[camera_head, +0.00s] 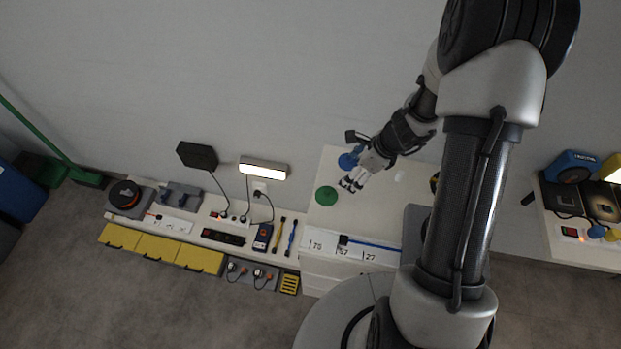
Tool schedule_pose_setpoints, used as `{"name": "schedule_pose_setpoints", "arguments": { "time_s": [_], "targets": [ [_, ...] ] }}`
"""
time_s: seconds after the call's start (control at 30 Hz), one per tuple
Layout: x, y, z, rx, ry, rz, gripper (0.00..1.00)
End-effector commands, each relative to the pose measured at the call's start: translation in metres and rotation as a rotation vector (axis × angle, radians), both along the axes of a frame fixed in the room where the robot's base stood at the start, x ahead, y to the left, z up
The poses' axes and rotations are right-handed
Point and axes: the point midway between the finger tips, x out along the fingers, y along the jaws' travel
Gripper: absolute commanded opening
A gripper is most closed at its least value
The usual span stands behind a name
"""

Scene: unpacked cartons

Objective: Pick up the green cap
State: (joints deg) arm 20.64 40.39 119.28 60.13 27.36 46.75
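The green cap (326,196) is a flat round disc lying on the white tabletop (312,226), left of my gripper. My gripper (350,186) hangs above the tabletop, a little to the right of the cap and apart from it. Its fingers point down and left. They look spread with nothing between them, though they are small in this view. The cap is in full view.
A blue round object (347,161) lies just behind my gripper, and a small white piece (400,176) lies to its right. A blue-handled tool (370,245) lies along the front. A bench with yellow drawers (155,247) stands left. A lit lamp (263,170) is on the wall.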

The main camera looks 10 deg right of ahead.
Motion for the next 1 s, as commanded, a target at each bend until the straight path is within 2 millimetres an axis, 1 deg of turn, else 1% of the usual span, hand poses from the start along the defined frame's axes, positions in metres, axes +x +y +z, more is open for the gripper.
{"name": "schedule_pose_setpoints", "arguments": {
  "time_s": [0.17, 0.4, 0.5, 0.63, 0.87, 1.0],
  "targets": [
    [0.004, 0.007, -0.027, 0.003, 0.008, -0.012, 0.81],
    [0.016, 0.026, -0.077, 0.002, 0.008, -0.008, 0.81],
    [0.021, 0.032, -0.094, 0.002, 0.007, -0.008, 0.81],
    [0.025, 0.038, -0.109, 0.002, 0.005, -0.007, 0.81],
    [0.028, 0.042, -0.118, 0.002, 0.004, -0.008, 0.81],
    [0.029, 0.048, -0.135, 0.001, 0.005, -0.007, 0.81]
  ]
}}
